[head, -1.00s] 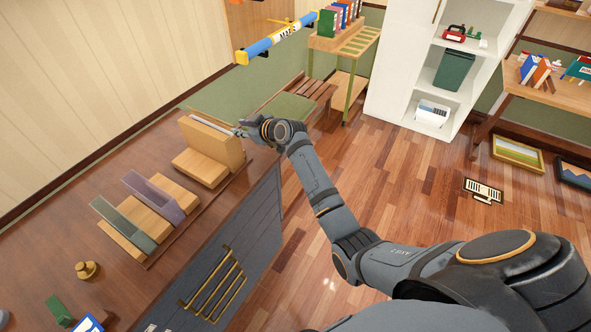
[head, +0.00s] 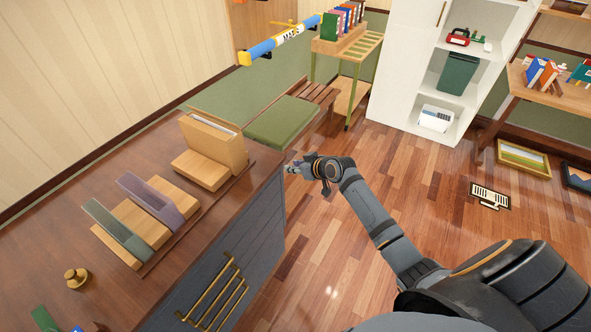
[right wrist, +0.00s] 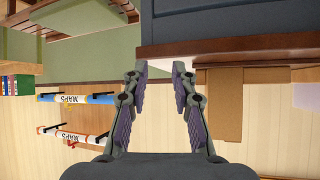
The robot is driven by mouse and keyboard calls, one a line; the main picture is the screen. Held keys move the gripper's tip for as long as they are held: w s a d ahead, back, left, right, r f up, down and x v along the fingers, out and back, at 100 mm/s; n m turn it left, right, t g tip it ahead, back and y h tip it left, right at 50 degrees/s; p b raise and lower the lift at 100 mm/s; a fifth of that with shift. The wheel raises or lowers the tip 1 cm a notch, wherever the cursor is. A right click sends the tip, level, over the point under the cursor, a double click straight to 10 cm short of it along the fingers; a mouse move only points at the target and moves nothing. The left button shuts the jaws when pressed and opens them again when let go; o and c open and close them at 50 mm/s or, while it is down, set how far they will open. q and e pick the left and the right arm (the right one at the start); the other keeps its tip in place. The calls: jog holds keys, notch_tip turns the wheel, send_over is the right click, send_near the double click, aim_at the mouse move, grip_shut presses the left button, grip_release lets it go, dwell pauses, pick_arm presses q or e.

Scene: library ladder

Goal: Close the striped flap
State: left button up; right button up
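I cannot clearly make out a striped flap. On the brown counter, a wooden holder has a tall upright panel (head: 213,142) with a pale strip behind its top edge. My right gripper (head: 291,169) is just off the counter's right edge, apart from the tall panel. In the right wrist view my right gripper (right wrist: 160,78) is open with nothing between its fingers; brown panels (right wrist: 220,103) show beyond the right finger. My left gripper is not in view.
The counter's dark front (head: 245,250) carries gold bars. A green cushioned bench (head: 282,122) stands beyond the counter. A blue and yellow map tube (head: 283,39) is on the wall. A white shelf (head: 410,75) stands behind; the wood floor is largely clear.

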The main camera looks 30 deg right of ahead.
jog(key=shift+s+d+f, duration=0.2)
jog(key=shift+s+d, duration=0.05)
jog(key=shift+s, duration=0.05)
jog(key=shift+f, duration=0.1)
